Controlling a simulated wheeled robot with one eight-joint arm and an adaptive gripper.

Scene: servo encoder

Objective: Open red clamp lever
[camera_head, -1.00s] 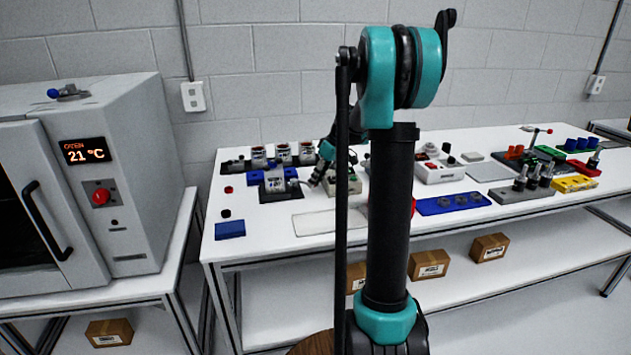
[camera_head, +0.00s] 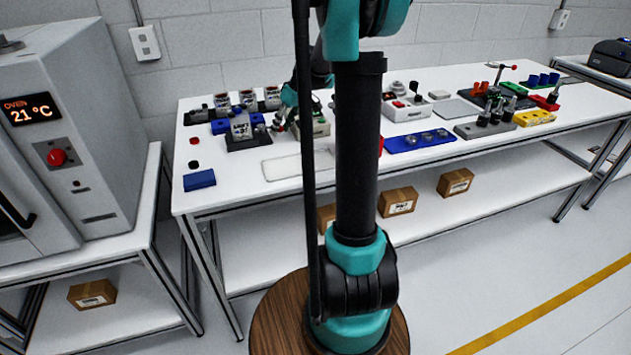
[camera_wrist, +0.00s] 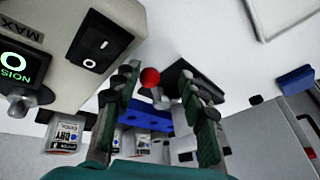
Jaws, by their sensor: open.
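A red ball knob (camera_wrist: 150,77) on a short metal lever shows between the fingers of my gripper (camera_wrist: 163,90) in the wrist view. The fingers are apart, one on each side of the knob; I cannot tell whether either touches it. The lever's stem runs down from the knob beside a black fixture (camera_wrist: 186,82). The knob cannot be made out clearly there.
A beige device (camera_wrist: 75,45) with a black switch and a lit display stands close to the fingers. A blue block (camera_head: 199,180) and a pale flat plate (camera_head: 283,167) lie near the table's front. An oven (camera_head: 60,130) stands left.

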